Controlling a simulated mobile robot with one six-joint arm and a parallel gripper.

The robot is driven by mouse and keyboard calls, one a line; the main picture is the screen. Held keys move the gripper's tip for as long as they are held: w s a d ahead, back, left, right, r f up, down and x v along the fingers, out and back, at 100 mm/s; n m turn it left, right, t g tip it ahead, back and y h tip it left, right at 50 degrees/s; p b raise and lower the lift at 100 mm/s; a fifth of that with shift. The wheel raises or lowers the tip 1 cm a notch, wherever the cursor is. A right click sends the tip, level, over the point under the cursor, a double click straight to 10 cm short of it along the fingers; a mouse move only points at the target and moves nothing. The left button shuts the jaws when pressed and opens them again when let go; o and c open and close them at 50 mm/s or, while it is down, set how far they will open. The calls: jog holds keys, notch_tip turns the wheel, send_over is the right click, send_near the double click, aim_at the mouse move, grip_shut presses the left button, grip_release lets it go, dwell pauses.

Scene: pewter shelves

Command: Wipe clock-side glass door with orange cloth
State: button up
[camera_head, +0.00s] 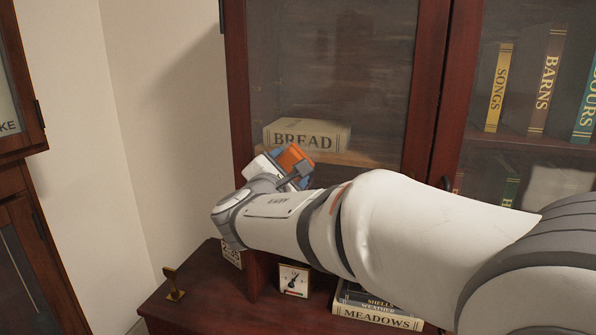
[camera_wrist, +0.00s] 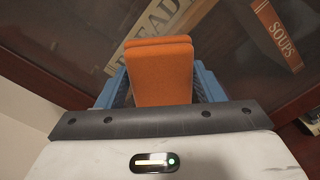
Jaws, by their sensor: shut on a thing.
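My gripper (camera_head: 300,172) is shut on the folded orange cloth (camera_head: 290,156). In the wrist view the cloth (camera_wrist: 163,75) stands upright between the blue fingers, facing the glass. The left glass door (camera_head: 345,60), in a dark red wooden frame, is behind the gripper, which is at its lower left part. I cannot tell whether the cloth touches the pane. The glass looks hazy. A small block reading 2:35 (camera_head: 231,253), apparently a clock, stands on the ledge below this door, partly hidden by my arm.
A square dial (camera_head: 294,281), a brass piece (camera_head: 174,284) and stacked books (camera_head: 375,318) stand on the ledge below my arm. Behind the glass lies a BREAD book (camera_head: 307,136). The right door (camera_head: 530,70) shows several upright books. Another dark cabinet (camera_head: 20,190) is at far left.

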aim_at(341, 159)
jog(key=shift+w+a+r+p, duration=0.1)
jog(key=shift+a+r+p, duration=0.25)
jog(key=shift+r, duration=0.2)
jog(key=shift+w+a+r+p, duration=0.1)
jog(key=shift+a+r+p, duration=0.15)
jog(key=shift+r, duration=0.25)
jog(key=shift+s+d+f+b, duration=0.1)
jog(key=shift+s+d+b, duration=0.05)
jog(key=shift+d+b, duration=0.3)
jog(key=shift+s+d+f+b, duration=0.15)
jog(key=shift+d+b, duration=0.15)
jog(key=shift+d, duration=0.15)
jog(key=shift+s+d+r+b, duration=0.1)
jog(key=shift+s+d+b, duration=0.55)
jog(key=shift+d, duration=0.8)
jog(key=shift+s+d+b, duration=0.4)
jog(key=shift+d+b, duration=0.4)
jog(key=shift+d, duration=0.7)
jog(key=shift+s+d+r+b, duration=0.1)
jog(key=shift+s+d+b, duration=0.55)
jog(key=shift+d, duration=0.8)
jog(key=shift+w, duration=0.15)
